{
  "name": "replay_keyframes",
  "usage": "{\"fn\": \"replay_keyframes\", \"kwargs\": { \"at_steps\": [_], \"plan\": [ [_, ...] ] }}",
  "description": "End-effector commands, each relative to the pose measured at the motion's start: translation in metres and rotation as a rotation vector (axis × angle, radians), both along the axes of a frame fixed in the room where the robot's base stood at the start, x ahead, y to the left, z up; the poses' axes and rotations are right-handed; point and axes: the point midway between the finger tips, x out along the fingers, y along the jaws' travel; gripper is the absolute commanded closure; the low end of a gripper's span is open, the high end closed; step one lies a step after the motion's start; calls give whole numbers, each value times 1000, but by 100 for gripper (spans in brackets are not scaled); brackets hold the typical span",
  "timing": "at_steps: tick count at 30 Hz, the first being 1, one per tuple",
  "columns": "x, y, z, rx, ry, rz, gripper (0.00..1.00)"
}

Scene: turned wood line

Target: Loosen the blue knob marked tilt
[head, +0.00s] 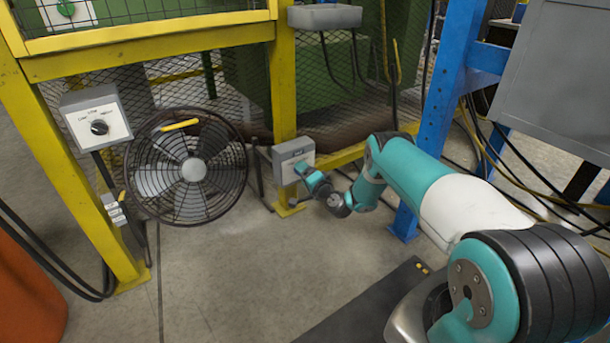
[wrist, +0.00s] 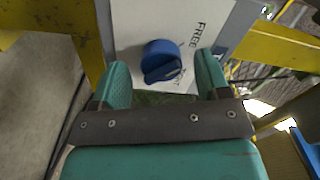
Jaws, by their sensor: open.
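The blue knob (wrist: 161,61) is on a white panel (wrist: 135,20) marked FREE in the wrist view, with another label partly hidden under it. My gripper (wrist: 163,80) is open, one teal finger on each side of the knob's lower part, with gaps between the fingers and the knob. Whether the fingertips reach past the knob's face I cannot tell. In the head view the panel is the front of a grey box (head: 292,154) on the yellow post. My gripper (head: 307,170) is at the box there, and the knob is hidden behind it.
A black round fan (head: 187,166) stands left of the box. Another box with a black knob (head: 99,127) is on the left yellow post. The floor in front is mostly clear.

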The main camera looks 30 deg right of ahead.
Motion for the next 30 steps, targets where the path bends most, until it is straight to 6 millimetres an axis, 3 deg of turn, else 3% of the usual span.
{"fn": "replay_keyframes", "kwargs": {
  "at_steps": [7, 17, 26, 30],
  "plan": [
    [-13, -1, 2, 2, 4, 0, 31],
    [-92, -4, 7, 9, 6, -5, 31],
    [-116, -5, 9, 2, 1, -3, 31],
    [-136, -6, 8, 2, 1, -4, 31]
  ]
}}
